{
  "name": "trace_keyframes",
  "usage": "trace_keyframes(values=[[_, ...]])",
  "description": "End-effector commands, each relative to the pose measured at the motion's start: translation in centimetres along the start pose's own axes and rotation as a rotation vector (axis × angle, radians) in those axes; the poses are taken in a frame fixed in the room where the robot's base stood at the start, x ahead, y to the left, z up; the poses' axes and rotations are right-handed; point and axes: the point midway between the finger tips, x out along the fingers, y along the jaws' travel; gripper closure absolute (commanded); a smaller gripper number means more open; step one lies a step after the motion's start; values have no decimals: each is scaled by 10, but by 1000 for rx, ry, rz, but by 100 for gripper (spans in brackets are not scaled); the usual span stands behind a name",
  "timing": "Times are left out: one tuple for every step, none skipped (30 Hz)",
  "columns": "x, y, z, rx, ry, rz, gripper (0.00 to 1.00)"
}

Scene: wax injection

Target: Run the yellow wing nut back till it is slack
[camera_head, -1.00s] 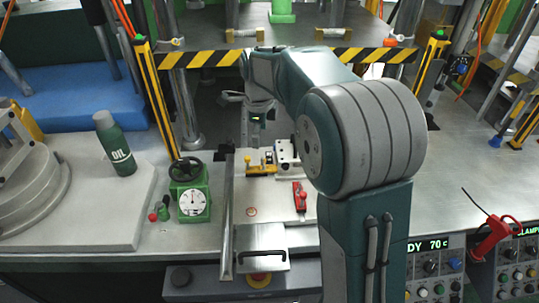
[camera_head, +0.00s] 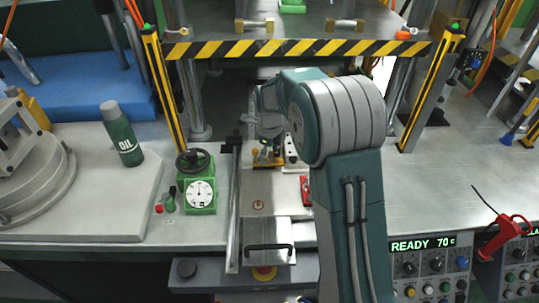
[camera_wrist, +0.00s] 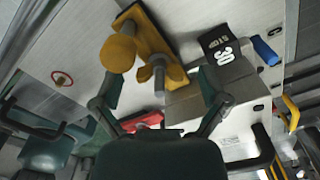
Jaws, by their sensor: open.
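The yellow wing nut (camera_wrist: 176,73) sits on a grey threaded stud, beside a yellow bar (camera_wrist: 150,28) with a round yellow knob (camera_wrist: 117,54) in the wrist view. My gripper (camera_wrist: 160,90) is open, with one finger on each side of the stud and nut; I cannot tell whether either finger touches it. In the head view the yellow clamp (camera_head: 262,159) shows low under my gripper (camera_head: 268,142), and the nut itself is too small and covered to make out.
A red clamp (camera_head: 305,189) is nearby. A striped beam (camera_head: 300,48) spans above. A green gauge (camera_head: 201,195) stands left of the plate.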

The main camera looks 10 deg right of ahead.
Motion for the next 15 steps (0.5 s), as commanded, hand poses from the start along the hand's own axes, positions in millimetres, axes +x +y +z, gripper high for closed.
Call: trace_keyframes(values=[[3,0,0,0,0,0,6],[4,0,0,0,0,0,6],[4,0,0,0,0,0,6],[4,0,0,0,0,0,6],[4,0,0,0,0,0,6],[4,0,0,0,0,0,6],[4,0,0,0,0,0,6],[4,0,0,0,0,0,6],[4,0,0,0,0,0,6],[4,0,0,0,0,0,19],[4,0,0,0,0,0,32],[4,0,0,0,0,0,50],[4,0,0,0,0,0,64],[4,0,0,0,0,0,77],[4,0,0,0,0,0,88]])
